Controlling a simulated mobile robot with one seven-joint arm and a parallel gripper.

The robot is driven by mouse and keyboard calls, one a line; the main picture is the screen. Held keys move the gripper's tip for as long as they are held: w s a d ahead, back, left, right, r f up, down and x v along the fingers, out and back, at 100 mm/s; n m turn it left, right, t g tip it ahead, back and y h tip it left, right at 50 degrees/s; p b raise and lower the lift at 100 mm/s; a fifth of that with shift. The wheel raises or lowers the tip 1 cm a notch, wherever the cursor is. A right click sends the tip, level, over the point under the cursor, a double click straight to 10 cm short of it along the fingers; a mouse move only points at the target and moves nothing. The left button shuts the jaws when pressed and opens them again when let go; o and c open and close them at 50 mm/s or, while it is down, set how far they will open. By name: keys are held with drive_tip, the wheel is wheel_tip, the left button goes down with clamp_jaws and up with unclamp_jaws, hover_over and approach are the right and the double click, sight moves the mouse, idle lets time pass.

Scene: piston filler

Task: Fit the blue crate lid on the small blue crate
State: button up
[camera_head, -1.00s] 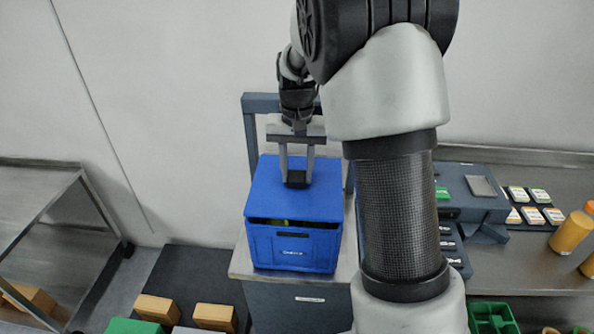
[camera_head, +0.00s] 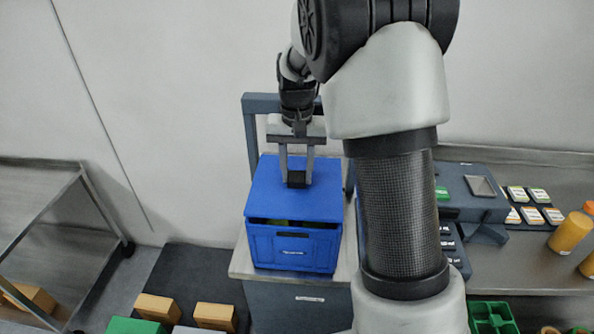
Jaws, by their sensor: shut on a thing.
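The small blue crate (camera_head: 292,250) stands on a metal-topped stand in the middle of the view, its front wall facing me. The blue crate lid (camera_head: 315,203) lies over the top of the crate. A dark gap shows between the lid's front edge and the crate's front rim, with something yellow-green just visible inside. My gripper (camera_head: 297,178) points down from above and is shut on the black knob (camera_head: 297,181) on top of the lid. The far edges of the lid and crate are hidden, so I cannot tell how they meet there.
A dark frame (camera_head: 250,133) stands behind the crate. To the right, a bench holds a grey device (camera_head: 468,203), several labelled packs and orange bottles (camera_head: 570,232). A green crate (camera_head: 492,318) is at lower right. A steel table (camera_head: 45,205) and cardboard boxes (camera_head: 157,307) are at left.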

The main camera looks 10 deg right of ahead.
idle(0.4)
drive_tip(key=shift+f+b, duration=0.45)
drive_tip(key=shift+f, duration=0.25)
drive_tip(key=shift+f, duration=0.2)
drive_tip(key=shift+f, duration=0.15)
idle(0.5)
drive_tip(key=o, duration=1.7)
